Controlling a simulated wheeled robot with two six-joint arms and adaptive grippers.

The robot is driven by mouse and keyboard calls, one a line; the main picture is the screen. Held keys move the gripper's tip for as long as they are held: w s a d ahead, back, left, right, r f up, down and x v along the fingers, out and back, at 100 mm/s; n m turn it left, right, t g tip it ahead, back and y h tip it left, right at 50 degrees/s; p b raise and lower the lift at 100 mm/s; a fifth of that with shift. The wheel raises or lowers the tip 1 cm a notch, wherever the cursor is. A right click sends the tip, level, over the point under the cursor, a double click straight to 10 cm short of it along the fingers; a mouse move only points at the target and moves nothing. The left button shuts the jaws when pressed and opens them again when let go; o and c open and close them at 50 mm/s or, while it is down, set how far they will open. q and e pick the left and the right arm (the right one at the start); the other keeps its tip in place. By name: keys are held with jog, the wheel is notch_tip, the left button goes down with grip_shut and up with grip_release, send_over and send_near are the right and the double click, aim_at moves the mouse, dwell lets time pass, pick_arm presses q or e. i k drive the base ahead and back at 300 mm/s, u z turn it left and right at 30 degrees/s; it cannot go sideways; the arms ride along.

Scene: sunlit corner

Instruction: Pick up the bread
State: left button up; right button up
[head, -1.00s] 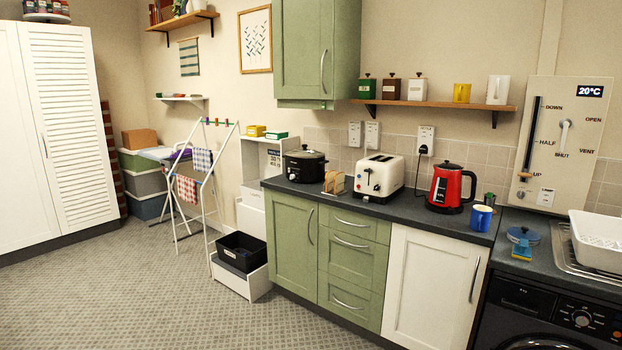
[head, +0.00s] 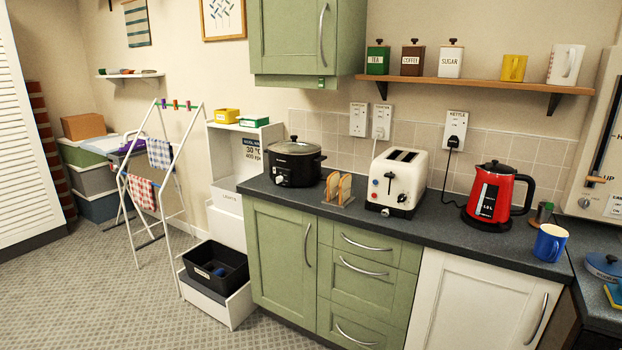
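Slices of bread (head: 344,186) stand upright in a small rack (head: 337,200) on the dark worktop (head: 300,204). The rack is between the black slow cooker (head: 294,163) on its left and the cream toaster (head: 395,181) on its right, near the worktop's front edge. The bread is clear of both and nothing covers it from this view. Neither of my grippers shows in the head view.
A red kettle (head: 495,197) and a blue mug (head: 550,242) stand farther right on the worktop. Green cabinets (head: 281,262) and a white door (head: 478,301) are below. A black crate (head: 215,266) and a drying rack (head: 160,190) stand at left. Patterned floor (head: 120,315) is open at lower left.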

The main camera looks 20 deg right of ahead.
aim_at(333, 180)
jog(key=z, duration=0.25)
jog(key=i, duration=1.35)
jog(key=z, duration=0.5)
